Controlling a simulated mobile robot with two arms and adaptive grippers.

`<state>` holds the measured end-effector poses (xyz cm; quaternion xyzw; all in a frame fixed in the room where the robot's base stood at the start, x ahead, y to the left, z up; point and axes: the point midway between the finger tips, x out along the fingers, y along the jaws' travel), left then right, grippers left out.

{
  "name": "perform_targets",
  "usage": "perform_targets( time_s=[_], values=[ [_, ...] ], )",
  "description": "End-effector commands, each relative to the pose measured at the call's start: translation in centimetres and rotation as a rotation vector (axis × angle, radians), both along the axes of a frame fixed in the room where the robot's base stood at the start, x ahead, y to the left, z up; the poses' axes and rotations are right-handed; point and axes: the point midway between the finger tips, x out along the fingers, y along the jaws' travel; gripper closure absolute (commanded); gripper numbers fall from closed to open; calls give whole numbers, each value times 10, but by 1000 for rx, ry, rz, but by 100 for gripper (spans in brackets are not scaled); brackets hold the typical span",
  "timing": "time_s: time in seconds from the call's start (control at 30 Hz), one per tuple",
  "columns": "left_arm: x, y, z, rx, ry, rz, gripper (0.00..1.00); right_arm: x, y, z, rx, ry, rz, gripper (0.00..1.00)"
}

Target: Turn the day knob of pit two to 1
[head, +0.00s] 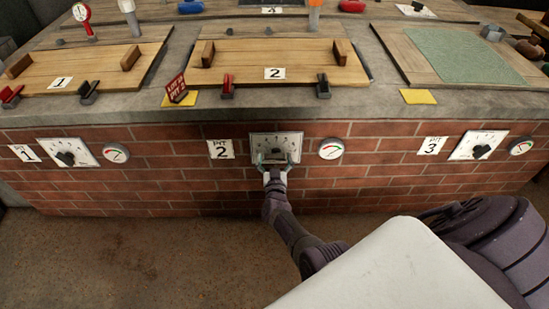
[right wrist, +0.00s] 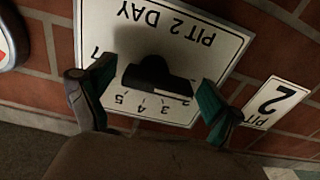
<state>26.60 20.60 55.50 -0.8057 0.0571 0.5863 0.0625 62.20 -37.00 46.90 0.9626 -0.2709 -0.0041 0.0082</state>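The pit two day dial plate (head: 277,141) is a pale panel on the brick front, beside the "PIT 2" label (head: 220,149). My right gripper (head: 275,160) is at the plate's lower part, its arm reaching up from below. In the right wrist view the plate (right wrist: 190,25) appears upside down and reads "PIT 2 DAY". Its dark knob (right wrist: 155,75) sits between the two teal fingertips (right wrist: 155,92), which are spread with visible gaps on both sides. My left gripper is not in view.
A round gauge (head: 331,148) is right of the plate. Similar dials for pit one (head: 67,152) and pit three (head: 478,145) flank it. Wooden lids lie on the stone top, with a red sign (head: 177,90) at its front edge. The floor in front is clear.

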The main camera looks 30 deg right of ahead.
Motion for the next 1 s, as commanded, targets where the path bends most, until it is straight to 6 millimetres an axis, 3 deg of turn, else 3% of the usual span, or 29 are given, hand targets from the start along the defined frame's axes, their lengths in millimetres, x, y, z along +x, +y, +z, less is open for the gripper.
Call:
perform_targets(
  time_s=[0.37,0.8,1.0],
  values=[
    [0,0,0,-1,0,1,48,-2,1,1,2,-3,-1,4],
    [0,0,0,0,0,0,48,-51,31,0,2,-2,-1,4],
    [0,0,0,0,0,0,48,-63,39,0,1,-2,-1,4]
  ],
)
